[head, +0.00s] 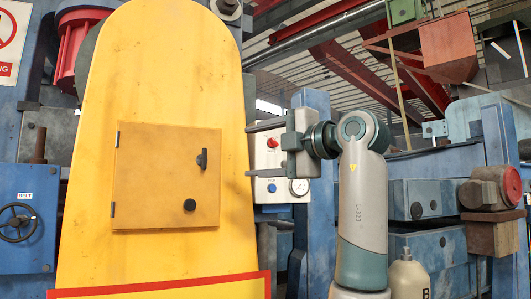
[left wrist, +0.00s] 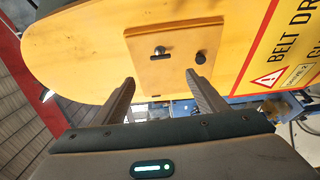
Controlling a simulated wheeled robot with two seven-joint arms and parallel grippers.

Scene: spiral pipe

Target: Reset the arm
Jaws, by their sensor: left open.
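My left gripper (head: 248,151) is at the middle of the head view, its two fingers pointing left and spread apart, one above the other. It is open, with nothing between its fingers. My grey arm stands upright below and to the right of it. In the left wrist view, the gripper (left wrist: 160,78) shows two parted fingers facing a yellow panel. The fingertips appear near the right edge of the yellow cover (head: 165,60); I cannot tell the exact gap. My right gripper is not in view.
The yellow cover has a square hatch (head: 150,175), which looks shut, with a latch and a dark knob. A white control box (head: 270,190) with a red button is behind my gripper. A blue handwheel box (head: 20,250) is at left. A pale bottle (head: 408,280) stands at lower right.

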